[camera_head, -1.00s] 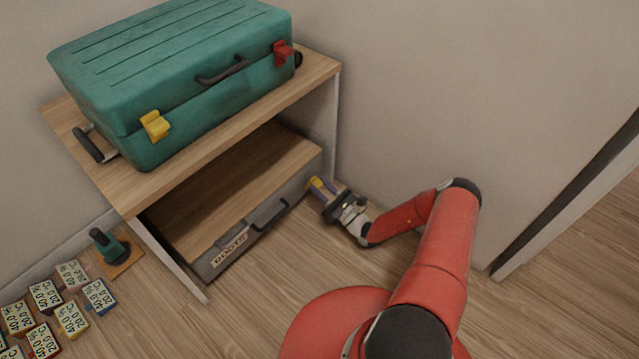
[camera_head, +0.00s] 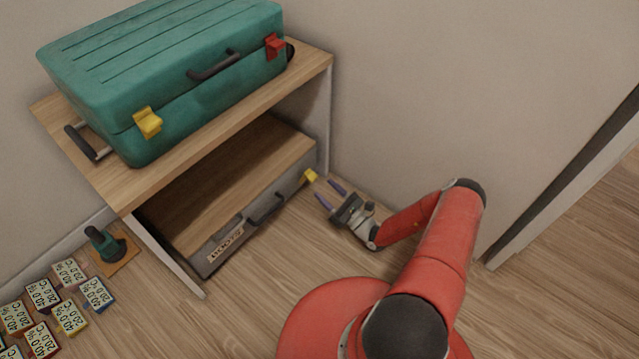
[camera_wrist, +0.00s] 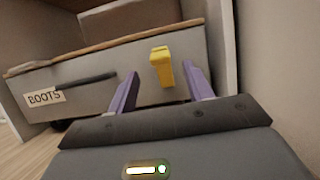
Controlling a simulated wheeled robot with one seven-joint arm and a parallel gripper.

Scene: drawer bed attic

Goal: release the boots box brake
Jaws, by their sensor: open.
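The boots box (camera_head: 232,235) is a grey drawer box with a wooden top, under the wooden shelf. Its "BOOTS" label (camera_wrist: 45,97) and dark handle (camera_wrist: 85,82) show in the wrist view. A yellow brake lever (camera_head: 310,175) sits at the right end of its front; in the wrist view the yellow lever (camera_wrist: 162,67) stands out from the front panel. My gripper (camera_head: 330,194) is open, with its purple fingers pointing at the box. In the wrist view my gripper (camera_wrist: 158,92) has one finger on each side of the lever's line, and nothing is held.
A teal case (camera_head: 170,85) with yellow and red latches stands on the wooden shelf (camera_head: 115,190). A wall is close behind my gripper. The floor before the box is clear.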

